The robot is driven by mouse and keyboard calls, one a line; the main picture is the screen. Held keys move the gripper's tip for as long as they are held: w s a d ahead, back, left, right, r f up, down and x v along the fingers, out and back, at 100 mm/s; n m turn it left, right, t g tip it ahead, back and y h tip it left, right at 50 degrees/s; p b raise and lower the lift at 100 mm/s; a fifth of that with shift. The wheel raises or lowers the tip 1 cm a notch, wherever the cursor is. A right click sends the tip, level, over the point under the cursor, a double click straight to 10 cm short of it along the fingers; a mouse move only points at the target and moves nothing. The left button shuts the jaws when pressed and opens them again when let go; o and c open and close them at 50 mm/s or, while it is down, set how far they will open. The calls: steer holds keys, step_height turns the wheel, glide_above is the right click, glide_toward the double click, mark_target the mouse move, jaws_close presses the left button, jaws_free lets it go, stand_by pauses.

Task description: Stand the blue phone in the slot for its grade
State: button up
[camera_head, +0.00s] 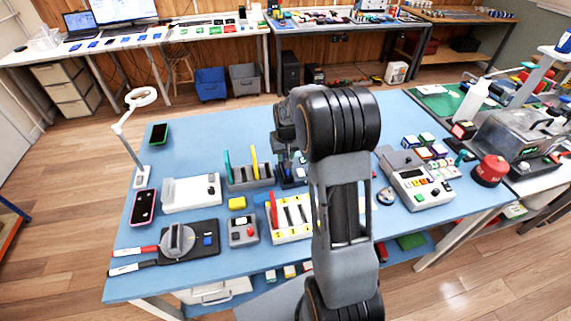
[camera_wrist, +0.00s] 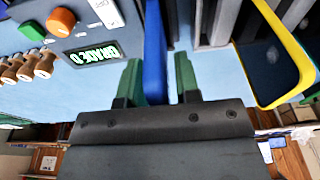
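The blue phone (camera_wrist: 155,50) stands on edge between the green fingertips of my gripper (camera_wrist: 158,82) in the wrist view. A thin gap shows between the phone and the right fingertip, so the fingers look open around it. In the head view my gripper (camera_head: 291,172) is mostly hidden by my arm. A grey rack (camera_head: 250,185) holds an upright green phone (camera_head: 227,164) and an upright yellow phone (camera_head: 254,162). A white slotted rack (camera_head: 290,234) with yellow labels holds a red phone (camera_head: 273,212).
A white device (camera_head: 191,193), a black pad with a grey dial (camera_head: 178,240) and a small grey box (camera_head: 243,231) lie left. A grey-white tester (camera_head: 418,186) and a red button (camera_head: 490,170) are right.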

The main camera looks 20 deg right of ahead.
jaws_close()
steer(key=shift+r, duration=0.15)
steer(key=shift+r+p, duration=1.6)
steer(key=shift+r, duration=0.6)
